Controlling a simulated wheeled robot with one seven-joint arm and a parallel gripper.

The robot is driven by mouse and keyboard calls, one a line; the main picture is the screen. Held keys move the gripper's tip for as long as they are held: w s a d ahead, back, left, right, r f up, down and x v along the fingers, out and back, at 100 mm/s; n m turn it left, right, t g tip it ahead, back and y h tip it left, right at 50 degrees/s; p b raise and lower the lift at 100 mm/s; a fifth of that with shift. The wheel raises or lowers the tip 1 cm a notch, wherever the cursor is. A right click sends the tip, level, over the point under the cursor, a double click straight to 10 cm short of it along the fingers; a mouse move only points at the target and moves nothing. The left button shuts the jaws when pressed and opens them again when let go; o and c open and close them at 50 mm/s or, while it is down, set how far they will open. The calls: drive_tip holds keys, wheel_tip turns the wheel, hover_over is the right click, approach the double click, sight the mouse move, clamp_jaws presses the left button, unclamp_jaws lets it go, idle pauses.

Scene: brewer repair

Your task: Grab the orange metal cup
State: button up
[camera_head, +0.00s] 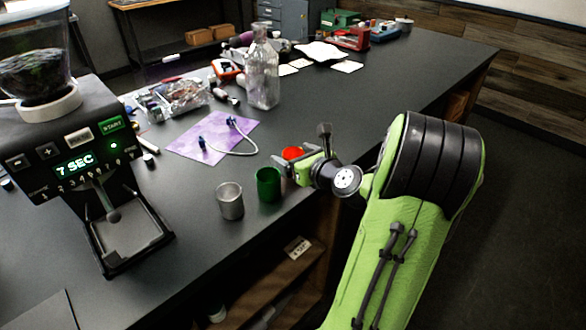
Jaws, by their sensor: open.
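The orange-red metal cup (292,153) stands on the dark table near its right edge. Only its upper part shows; the rest is hidden behind my gripper. My gripper (281,166) is open, at the end of my green arm, which reaches in from the right. Its fingers point left and overlap the cup in the head view. I cannot tell whether the cup is between the fingers or whether they touch it.
A green cup (268,185) stands just in front of my gripper, with a silver cup (230,201) to its left. A purple mat (190,146) with a hose lies behind them. A clear bottle (262,80) stands farther back. A coffee grinder (75,150) fills the left.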

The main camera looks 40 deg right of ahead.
drive_tip(key=shift+w+d+f, duration=0.1)
drive_tip(key=shift+w, duration=0.3)
drive_tip(key=shift+s, duration=0.1)
